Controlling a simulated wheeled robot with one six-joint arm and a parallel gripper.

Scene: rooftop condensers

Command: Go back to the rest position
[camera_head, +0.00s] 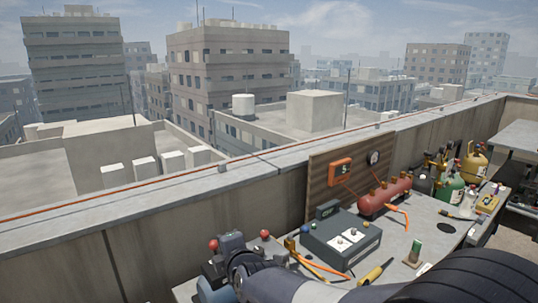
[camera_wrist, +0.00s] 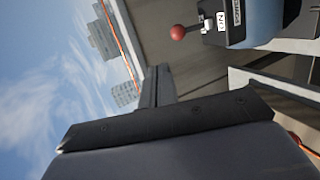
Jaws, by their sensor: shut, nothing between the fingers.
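My gripper (camera_wrist: 157,86) shows in the wrist view as dark fingers pressed together, with nothing between them. In the head view my dark arm reaches in from the lower right, and its end is near the left end of the workbench (camera_head: 445,233). In the wrist view a lever with a red knob (camera_wrist: 178,33) and a blue rounded body (camera_wrist: 255,22) lie beyond and to the right of the fingers, apart from them in the picture. My arm hides part of the bench's front.
A grey box unit (camera_head: 340,243), a red tank (camera_head: 385,196) and a wooden panel with gauges (camera_head: 325,172) stand on the bench. Gas cylinders (camera_head: 450,187) and small bottles crowd its right end. A concrete parapet (camera_head: 150,250) runs behind. Open air lies beyond it.

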